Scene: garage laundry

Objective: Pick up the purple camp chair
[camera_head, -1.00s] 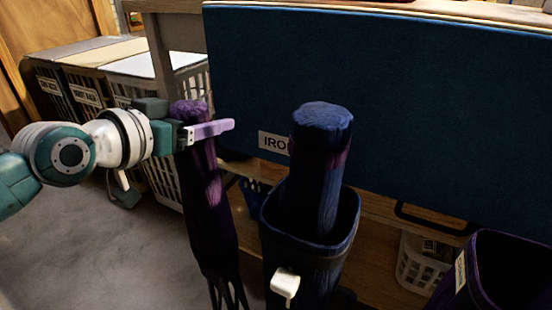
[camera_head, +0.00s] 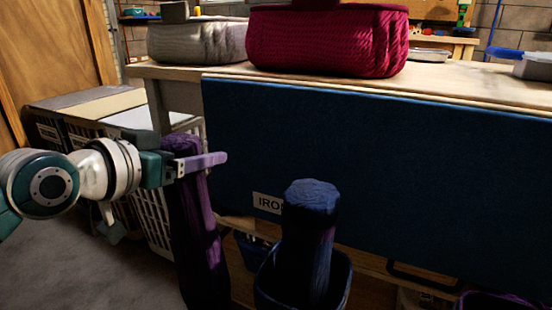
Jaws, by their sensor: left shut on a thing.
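The purple camp chair (camera_head: 199,240) is a folded, dark purple bundle hanging upright at the left of the middle. My left gripper (camera_head: 198,163) is shut on it near its top. One lilac finger shows across the front of the bundle, and the bundle's lower end is cut off by the frame edge. A second folded bundle, blue (camera_head: 311,225), stands upright in a dark blue bin (camera_head: 340,281) to the right, apart from my gripper. My right gripper is not in view.
A large dark blue board (camera_head: 390,180) labelled "IRO..." covers the front of the wooden table (camera_head: 465,82). A red basket (camera_head: 328,42) and a grey basket (camera_head: 197,42) stand on top. Lidded crates (camera_head: 90,105) stand at the left. Grey floor (camera_head: 90,265) is clear at the lower left.

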